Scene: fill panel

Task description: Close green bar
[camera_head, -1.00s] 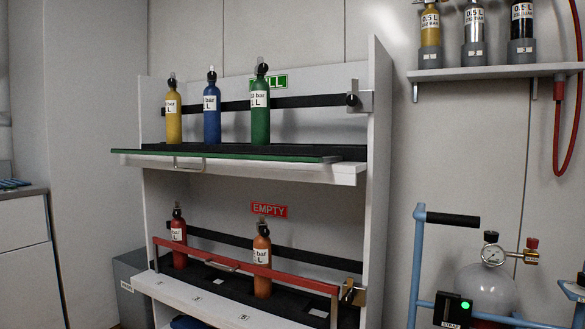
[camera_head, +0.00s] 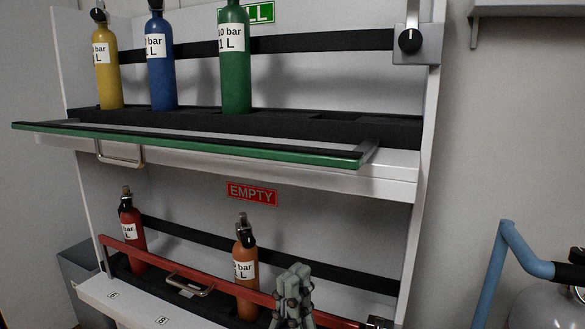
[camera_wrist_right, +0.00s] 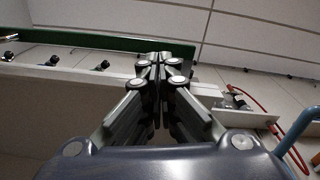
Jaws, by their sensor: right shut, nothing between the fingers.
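The green bar (camera_head: 200,145) is lowered and lies out in front of the upper shelf, with its metal handle (camera_head: 120,156) hanging below it. In the right wrist view the green bar (camera_wrist_right: 110,42) runs across the upper left, and its right end shows just beyond my fingertips. My right gripper (camera_head: 293,275) is at the bottom of the head view, in front of the lower red bar and below the green bar. Its fingers are together and empty, also in the right wrist view (camera_wrist_right: 158,62). My left gripper is not in view.
Yellow (camera_head: 106,65), blue (camera_head: 160,62) and green (camera_head: 234,60) bottles stand on the upper shelf. A red bar (camera_head: 210,283) is raised before the red (camera_head: 131,230) and orange (camera_head: 246,270) bottles below. A blue-framed cart (camera_head: 520,255) stands at the right.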

